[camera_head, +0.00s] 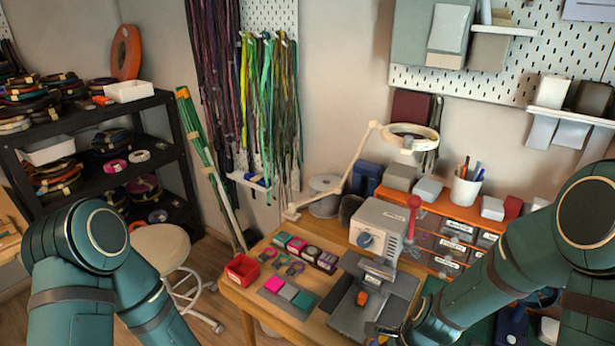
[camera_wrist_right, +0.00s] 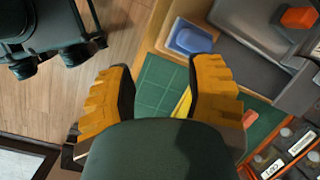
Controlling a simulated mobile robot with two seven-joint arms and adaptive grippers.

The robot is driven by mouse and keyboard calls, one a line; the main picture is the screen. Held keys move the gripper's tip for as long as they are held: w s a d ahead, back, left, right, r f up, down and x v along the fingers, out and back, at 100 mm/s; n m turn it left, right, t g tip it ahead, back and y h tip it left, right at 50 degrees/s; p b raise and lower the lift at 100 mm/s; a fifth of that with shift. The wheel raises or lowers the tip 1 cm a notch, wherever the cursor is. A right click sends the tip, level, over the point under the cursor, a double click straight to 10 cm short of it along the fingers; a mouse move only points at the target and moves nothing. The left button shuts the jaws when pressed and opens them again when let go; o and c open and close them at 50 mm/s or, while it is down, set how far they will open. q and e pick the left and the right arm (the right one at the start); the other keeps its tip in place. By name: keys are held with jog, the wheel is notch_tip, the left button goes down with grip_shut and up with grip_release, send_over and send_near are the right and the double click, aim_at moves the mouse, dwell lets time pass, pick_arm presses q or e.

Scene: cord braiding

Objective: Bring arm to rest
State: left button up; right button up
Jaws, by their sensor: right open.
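My right arm (camera_head: 495,265) reaches in from the right in the head view, its lower end at the bottom edge beside the grey bench machine (camera_head: 382,222). In the right wrist view my right gripper (camera_wrist_right: 160,90) has its two orange-yellow ribbed fingers spread wide, with nothing between them. A green mat (camera_wrist_right: 158,82) and part of a yellow item (camera_wrist_right: 183,103) show beyond the fingers. My left arm (camera_head: 85,255) is folded at the lower left of the head view; its gripper is out of the picture.
The wooden table (camera_head: 240,297) holds a red tray (camera_head: 242,270), small coloured boxes and the machine, which has an orange piece (camera_head: 362,298) on it. An orange drawer unit (camera_head: 450,207) stands behind. A stool (camera_head: 160,247) and black shelf (camera_head: 105,180) are at left.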

jog(key=s+a+f+n+y, duration=0.1)
jog(key=s+a+f+n, duration=0.6)
jog(key=n, duration=0.9)
notch_tip(320, 180, down, 3)
jog(key=shift+s+a+r, duration=0.1)
jog(key=shift+s+a, duration=0.3)
jog(key=shift+s, duration=0.45)
